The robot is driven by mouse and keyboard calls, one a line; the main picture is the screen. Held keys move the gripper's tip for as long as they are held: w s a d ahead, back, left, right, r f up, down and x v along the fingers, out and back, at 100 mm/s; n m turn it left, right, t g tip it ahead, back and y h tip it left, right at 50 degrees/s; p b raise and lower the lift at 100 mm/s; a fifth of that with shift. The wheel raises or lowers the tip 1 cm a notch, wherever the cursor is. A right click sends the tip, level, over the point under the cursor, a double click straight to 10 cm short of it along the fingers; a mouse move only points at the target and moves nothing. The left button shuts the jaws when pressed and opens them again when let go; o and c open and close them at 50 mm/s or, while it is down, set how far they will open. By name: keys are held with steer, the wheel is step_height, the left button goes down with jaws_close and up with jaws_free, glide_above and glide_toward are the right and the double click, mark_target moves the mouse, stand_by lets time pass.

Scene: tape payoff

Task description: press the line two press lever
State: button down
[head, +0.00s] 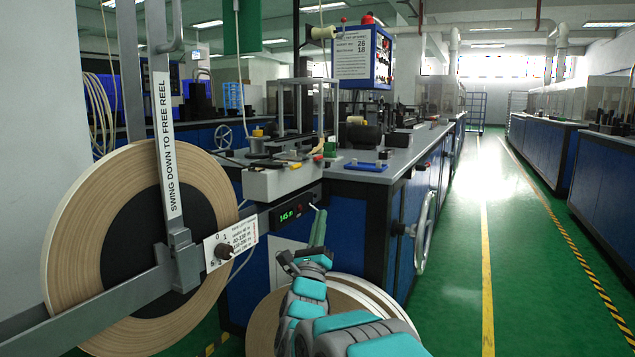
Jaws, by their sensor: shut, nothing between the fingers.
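My gripper (318,226) is at the centre of the head view, its grey-green fingers shut and pointing up, with nothing visible between them. It is in front of the blue bench cabinet, just right of a dark box with a green readout (290,214). A small pale tip shows by the fingers; I cannot tell what it belongs to. I cannot identify a line two press lever by a label. Small red and yellow handles (318,158) stand on the pale block at the bench edge, above and behind my gripper.
A large tape reel (90,235) on a grey beam (95,297) fills the left, with a knob plate (222,251) on the beam. Another reel (262,325) is low beside my arm. A handwheel (423,232) juts from the bench end. The green aisle (520,260) is clear.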

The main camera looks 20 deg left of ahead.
steer(key=s+m+t+h, duration=0.1)
steer(key=s+a+m+h, duration=0.1)
steer(key=m, duration=0.1)
steer(key=shift+s+f+t, duration=0.2)
steer(key=shift+t, duration=0.2)
steer(key=s+r+p+x, duration=0.1)
steer(key=s+r+x, duration=0.1)
steer(key=x, duration=1.1)
steer(key=shift+a, duration=0.35)
steer(key=shift+d+r+n+y, duration=0.15)
steer(key=shift+n+y, duration=0.15)
steer(key=shift+y, duration=0.2)
